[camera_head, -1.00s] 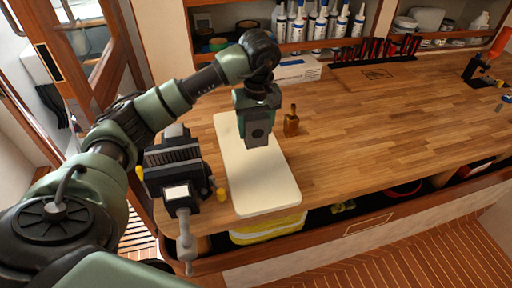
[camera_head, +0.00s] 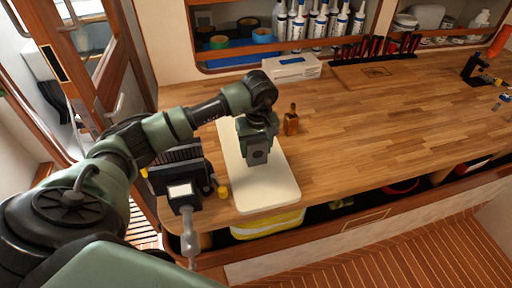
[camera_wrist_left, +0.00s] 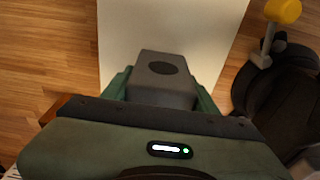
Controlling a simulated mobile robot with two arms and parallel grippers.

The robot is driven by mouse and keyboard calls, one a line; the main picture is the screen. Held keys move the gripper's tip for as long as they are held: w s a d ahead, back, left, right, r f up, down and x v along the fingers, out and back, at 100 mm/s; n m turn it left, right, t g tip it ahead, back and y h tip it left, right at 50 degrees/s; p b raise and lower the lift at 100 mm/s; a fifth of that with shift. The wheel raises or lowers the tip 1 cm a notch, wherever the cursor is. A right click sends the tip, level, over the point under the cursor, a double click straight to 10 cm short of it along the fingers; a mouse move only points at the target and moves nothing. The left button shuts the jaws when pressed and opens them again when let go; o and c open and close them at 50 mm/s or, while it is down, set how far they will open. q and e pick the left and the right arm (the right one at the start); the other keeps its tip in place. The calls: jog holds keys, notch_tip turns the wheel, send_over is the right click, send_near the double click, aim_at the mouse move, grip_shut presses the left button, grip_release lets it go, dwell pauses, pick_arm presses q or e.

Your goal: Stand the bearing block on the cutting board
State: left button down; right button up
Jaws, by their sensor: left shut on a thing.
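The bearing block (camera_head: 257,151) is a grey block with a dark round mark on its face. My left gripper (camera_head: 256,138) is shut on it, over the cutting board. In the left wrist view the block (camera_wrist_left: 163,75) sits between the green fingers of the gripper (camera_wrist_left: 160,90), with the pale board behind it. The cutting board (camera_head: 262,190) is cream-white and lies on the wooden bench. The block's lower end is close to the board; I cannot tell whether it touches. My right gripper is not in view.
A black vise (camera_head: 180,172) with yellow knobs stands left of the board. A small brown bottle-like item (camera_head: 291,121) stands just right of the board. A white box (camera_head: 291,67) is at the back. The bench (camera_head: 400,110) to the right is largely clear.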

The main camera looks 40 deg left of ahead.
pick_arm(q)
jog(key=shift+c, duration=2.2)
grip_release()
jog(key=shift+r, duration=0.35)
jog(key=r+b, duration=0.1)
jog(key=r, duration=0.2)
jog(key=r+b, duration=0.1)
jog(key=r, duration=0.3)
jog(key=d+r+b, duration=0.1)
jog(key=r+b, duration=0.1)
jog(key=r, duration=0.1)
jog(key=shift+s+r, duration=0.3)
jog(key=shift+s, duration=0.1)
jog(key=shift+s+r, duration=0.1)
jog(key=shift+r, duration=0.35)
jog(key=shift+d+f, duration=0.1)
